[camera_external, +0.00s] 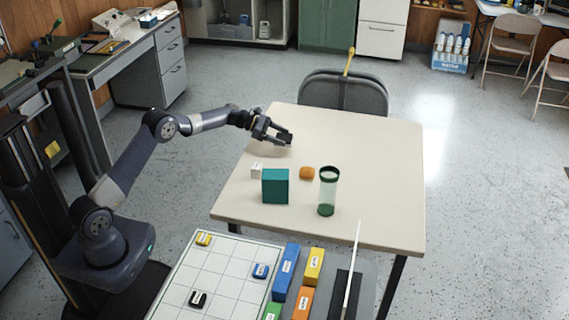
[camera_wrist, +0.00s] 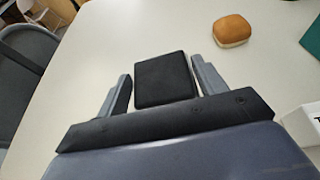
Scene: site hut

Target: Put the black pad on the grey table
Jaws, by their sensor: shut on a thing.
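The black pad (camera_wrist: 164,80) is a dark square block between the fingers of my gripper (camera_wrist: 165,88) in the wrist view. In the external view my gripper (camera_external: 284,137) is shut on the pad (camera_external: 286,138) over the back left part of a cream table (camera_external: 370,165). I cannot tell whether the pad touches the tabletop. A lower grey table (camera_external: 368,285) stands in front, at the bottom of the external view. Its top is largely covered by a white grid board and coloured blocks.
On the cream table stand a teal box (camera_external: 275,186), a small white block (camera_external: 257,170), an orange-brown bun-like thing (camera_external: 307,173) and a clear cylinder (camera_external: 328,190). The grey table carries the grid board (camera_external: 225,268), blue block (camera_external: 286,270) and upright white rod (camera_external: 352,265). A chair (camera_external: 345,92) stands behind.

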